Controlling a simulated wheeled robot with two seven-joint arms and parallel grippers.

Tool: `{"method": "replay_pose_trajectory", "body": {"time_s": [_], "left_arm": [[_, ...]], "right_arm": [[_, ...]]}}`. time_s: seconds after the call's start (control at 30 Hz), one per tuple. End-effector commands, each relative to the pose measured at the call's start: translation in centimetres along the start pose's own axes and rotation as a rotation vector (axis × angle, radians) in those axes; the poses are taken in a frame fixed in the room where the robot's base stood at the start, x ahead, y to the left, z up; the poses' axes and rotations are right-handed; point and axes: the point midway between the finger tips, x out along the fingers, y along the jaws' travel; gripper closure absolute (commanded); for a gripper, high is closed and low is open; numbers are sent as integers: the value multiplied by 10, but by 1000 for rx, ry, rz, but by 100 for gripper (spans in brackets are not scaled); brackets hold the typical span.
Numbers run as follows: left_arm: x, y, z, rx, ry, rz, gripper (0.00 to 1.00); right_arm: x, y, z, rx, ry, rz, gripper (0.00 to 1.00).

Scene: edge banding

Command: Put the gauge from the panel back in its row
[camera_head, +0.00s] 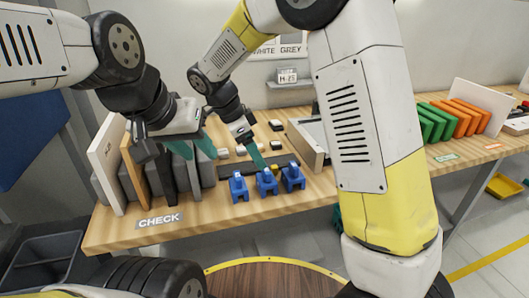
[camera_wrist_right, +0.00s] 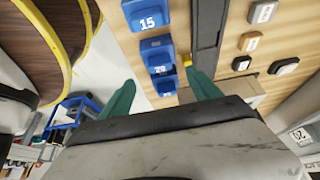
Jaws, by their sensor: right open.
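Three blue blocks, likely the gauges, stand in a row near the table's front edge: left (camera_head: 238,187), middle (camera_head: 266,182) and right (camera_head: 292,177). In the right wrist view one (camera_wrist_right: 150,22) reads 15; the numbers on the middle one (camera_wrist_right: 160,55) and lowest one (camera_wrist_right: 166,85) are unclear. My right gripper (camera_wrist_right: 163,95) is open, its teal fingers apart around the lowest block's end, with contact unclear. In the head view it hangs just behind the row. My left gripper (camera_head: 194,148) is open above the upright panels (camera_head: 206,172). No gauge shows in it.
A dark strip (camera_wrist_right: 207,40) lies behind the blue row with a small yellow piece (camera_wrist_right: 187,60) beside it. Small black and white blocks (camera_head: 276,125) sit further back. A CHECK label (camera_head: 160,220) marks the front left. Green and orange pieces (camera_head: 435,122) stand far right.

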Motion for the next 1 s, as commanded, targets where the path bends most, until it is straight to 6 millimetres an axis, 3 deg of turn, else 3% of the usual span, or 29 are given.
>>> {"method": "replay_pose_trajectory", "body": {"time_s": [0.13, 0.27, 0.4, 0.6, 0.8, 1.0], "left_arm": [[0, 0, 0, 0, 0, 0, 64], [0, 0, 0, 0, 0, 0, 64], [0, 0, 0, 0, 0, 0, 64], [0, 0, 0, 0, 0, 0, 64], [0, 0, 0, 0, 0, 0, 64], [0, 0, 0, 0, 0, 0, 64]], "right_arm": [[-11, 8, -17, -47, -41, -8, 28], [-24, 34, -55, -188, -140, -47, 28], [-39, 77, -99, -401, -247, -161, 28], [-53, 143, -141, -696, -278, -400, 28], [-60, 199, -158, -948, -157, -630, 28], [-61, 226, -160, -1094, -24, -738, 28]]}}
